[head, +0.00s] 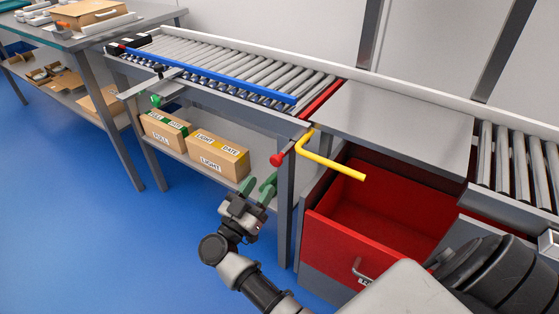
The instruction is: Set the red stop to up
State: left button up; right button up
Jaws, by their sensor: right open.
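The red stop shows as a red bar (321,99) across the right end of the roller conveyor. I cannot tell from here whether the bar stands above the rollers. A red knob (276,159) on a short red lever sticks out low from the conveyor's front corner, below the bar. My right gripper (256,187) has green fingertips and is open, with nothing between its fingers. It is just below and left of the red knob, apart from it. My left gripper is not in view.
A yellow bent bar (330,162) juts out right of the knob, above an open red drawer (320,229). Labelled cartons (218,156) stand on the shelf under the conveyor. A green knob (155,100) and a blue rail (210,75) are farther left. Blue floor is free at left.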

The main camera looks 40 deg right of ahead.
aim_at(274, 164)
jog(key=x, duration=1)
jog(key=shift+a+b, duration=0.1)
jog(key=shift+b, duration=0.2)
grip_shut()
